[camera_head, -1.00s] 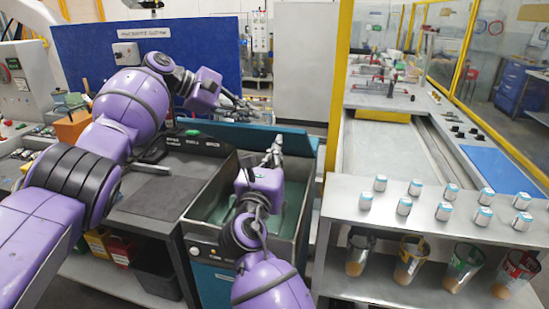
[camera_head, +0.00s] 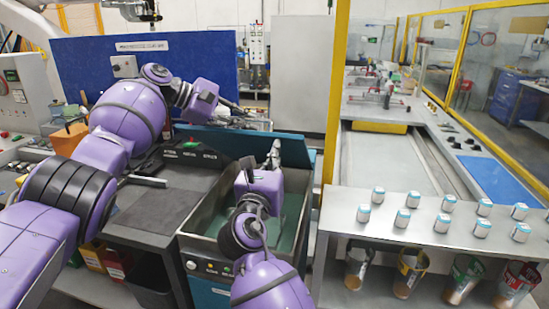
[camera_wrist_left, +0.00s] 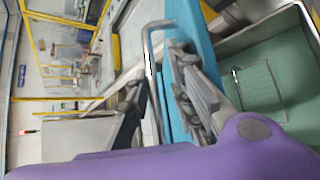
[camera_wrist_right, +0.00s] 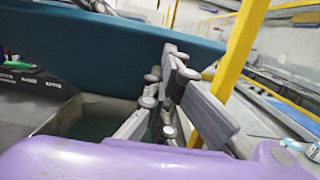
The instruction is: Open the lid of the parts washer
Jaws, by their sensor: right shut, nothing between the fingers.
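The parts washer (camera_head: 203,244) has a grey basin with a green inside, uncovered at the front. Its teal lid (camera_head: 295,152) stands raised at the back of the basin and also shows in the right wrist view (camera_wrist_right: 110,45). My left gripper (camera_head: 242,112) is behind the lid's top edge. In the left wrist view the left gripper (camera_wrist_left: 158,95) has its fingers apart, with the lid's bar handle (camera_wrist_left: 150,55) showing between them; contact is unclear. My right gripper (camera_head: 275,150) is shut and empty, pointing up over the basin before the lid's inner face, also in the right wrist view (camera_wrist_right: 172,75).
A dark workbench (camera_head: 155,205) adjoins the washer on the left. A yellow post (camera_head: 336,100) stands close on the right. A blue panel (camera_head: 90,60) stands behind.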

